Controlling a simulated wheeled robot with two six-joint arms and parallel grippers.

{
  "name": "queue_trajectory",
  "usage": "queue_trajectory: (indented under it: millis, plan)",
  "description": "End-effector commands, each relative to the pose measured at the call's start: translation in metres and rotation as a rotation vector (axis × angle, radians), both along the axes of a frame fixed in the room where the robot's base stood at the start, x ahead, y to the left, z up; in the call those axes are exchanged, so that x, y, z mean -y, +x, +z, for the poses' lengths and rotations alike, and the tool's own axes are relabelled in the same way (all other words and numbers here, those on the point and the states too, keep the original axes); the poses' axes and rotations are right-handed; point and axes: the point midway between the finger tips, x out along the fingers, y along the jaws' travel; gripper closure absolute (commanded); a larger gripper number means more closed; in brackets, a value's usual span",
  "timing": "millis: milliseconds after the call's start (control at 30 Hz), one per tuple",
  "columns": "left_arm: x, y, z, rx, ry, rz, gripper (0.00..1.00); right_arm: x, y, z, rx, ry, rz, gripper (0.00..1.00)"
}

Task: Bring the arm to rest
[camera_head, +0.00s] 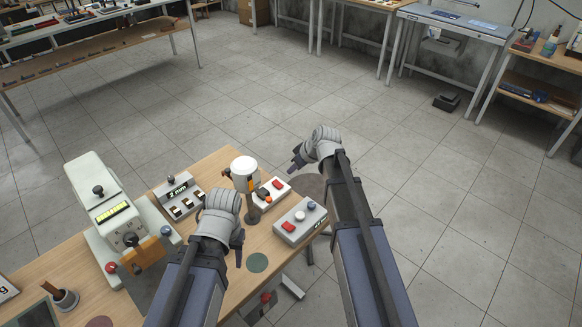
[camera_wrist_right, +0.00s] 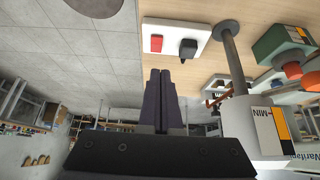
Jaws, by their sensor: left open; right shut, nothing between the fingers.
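My right gripper (camera_head: 295,163) is beyond the table's right edge, held over the floor, with its arm stretched forward. In the right wrist view its two dark fingers (camera_wrist_right: 160,85) lie together with nothing between them. My left gripper (camera_head: 238,250) is above the front right part of the wooden table (camera_head: 215,275). It points down and its wrist hides most of it; I see no object held in it.
A white-topped post (camera_head: 244,172) stands between my arms, close to the left wrist. Button boxes (camera_head: 300,220) and (camera_head: 272,191) sit near the right edge. A grey-green machine (camera_head: 100,195) stands at left. Floor (camera_head: 450,220) to the right is clear.

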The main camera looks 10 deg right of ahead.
Motion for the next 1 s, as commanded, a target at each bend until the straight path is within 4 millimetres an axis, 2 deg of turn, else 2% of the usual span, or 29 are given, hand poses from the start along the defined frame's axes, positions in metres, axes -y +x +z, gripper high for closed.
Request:
queue_trajectory:
  millis: [267, 367, 467, 567, 700, 833, 900, 1000]
  plan:
    - [0.0, 0.0, 0.0, 0.0, 0.0, 0.0, 0.5, 0.0, 0.0, 0.0, -0.001, 0.0, -0.001, 1.0]
    - [0.0, 0.0, 0.0, 0.0, 0.0, 0.0, 0.5, -0.003, -0.014, -0.003, -0.032, -0.001, -0.02, 1.0]
    - [0.0, 0.0, 0.0, 0.0, 0.0, 0.0, 0.5, -0.009, -0.051, -0.012, -0.124, -0.009, -0.094, 1.0]
    - [0.0, 0.0, 0.0, 0.0, 0.0, 0.0, 0.5, -0.012, -0.1, -0.021, -0.246, -0.032, -0.213, 1.0]
    - [0.0, 0.0, 0.0, 0.0, 0.0, 0.0, 0.5, -0.009, -0.162, -0.03, -0.386, -0.088, -0.4, 1.0]
    - [0.0, 0.0, 0.0, 0.0, 0.0, 0.0, 0.5, -0.002, -0.214, -0.033, -0.477, -0.152, -0.579, 1.0]
    - [0.0, 0.0, 0.0, 0.0, 0.0, 0.0, 0.5, -0.024, -0.212, -0.033, -0.484, -0.18, -0.521, 1.0]
    - [0.0, 0.0, 0.0, 0.0, 0.0, 0.0, 0.5, -0.049, -0.223, -0.033, -0.494, -0.225, -0.455, 1.0]
